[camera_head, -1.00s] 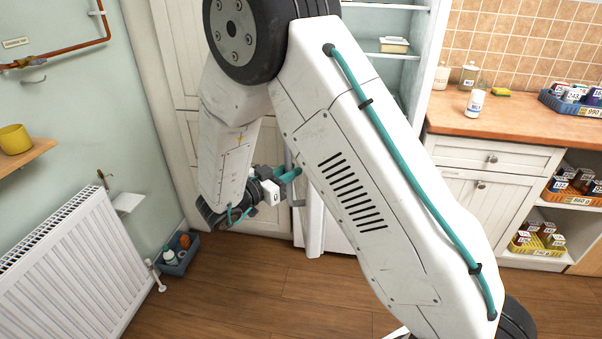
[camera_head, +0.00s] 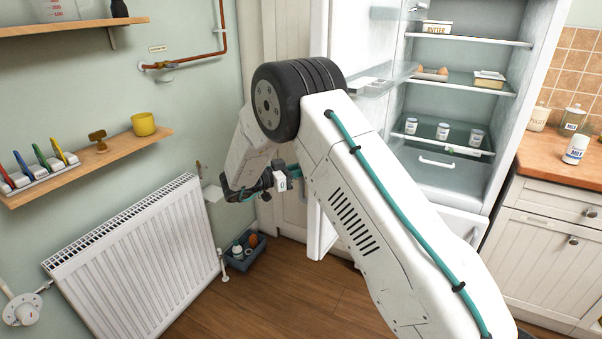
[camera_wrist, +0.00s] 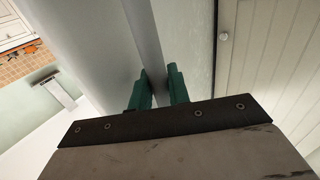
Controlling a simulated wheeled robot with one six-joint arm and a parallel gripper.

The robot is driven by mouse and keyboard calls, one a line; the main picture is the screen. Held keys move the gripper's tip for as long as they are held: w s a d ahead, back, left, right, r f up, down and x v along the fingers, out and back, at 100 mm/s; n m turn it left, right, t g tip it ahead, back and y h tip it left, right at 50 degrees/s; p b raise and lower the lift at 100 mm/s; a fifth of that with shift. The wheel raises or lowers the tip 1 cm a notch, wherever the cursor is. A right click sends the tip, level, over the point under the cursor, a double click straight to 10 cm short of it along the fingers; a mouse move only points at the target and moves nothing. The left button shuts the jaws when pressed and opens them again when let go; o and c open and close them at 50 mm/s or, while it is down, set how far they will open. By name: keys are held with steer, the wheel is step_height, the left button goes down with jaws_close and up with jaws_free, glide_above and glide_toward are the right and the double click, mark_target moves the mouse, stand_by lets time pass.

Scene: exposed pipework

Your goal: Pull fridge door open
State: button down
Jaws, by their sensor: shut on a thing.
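The white fridge door (camera_head: 319,232) stands swung open to the left of the fridge (camera_head: 450,181), with shelves in the upper part of its inner side. My arm hides much of the door in the head view. My gripper (camera_head: 292,175) is at the outer side of the door. In the wrist view, the green fingers of my gripper (camera_wrist: 160,88) are on either side of a long grey door handle (camera_wrist: 147,35) and are shut on it. The head view does not show the handle clearly.
A white radiator (camera_head: 140,265) and a wooden wall shelf (camera_head: 100,165) are at the left. A dark bin (camera_head: 243,257) with bottles stands on the floor near the door. Fridge shelves (camera_head: 455,137) hold jars and food. A counter (camera_head: 555,160) is at the right.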

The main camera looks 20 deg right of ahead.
steer(key=shift+a+f, duration=0.1)
steer(key=shift+a, duration=0.05)
steer(key=c, duration=1.4)
jaws_free()
steer(key=shift+a, duration=0.15)
steer(key=a, duration=0.7)
steer(key=shift+s+a, duration=0.25)
steer(key=shift+s, duration=0.05)
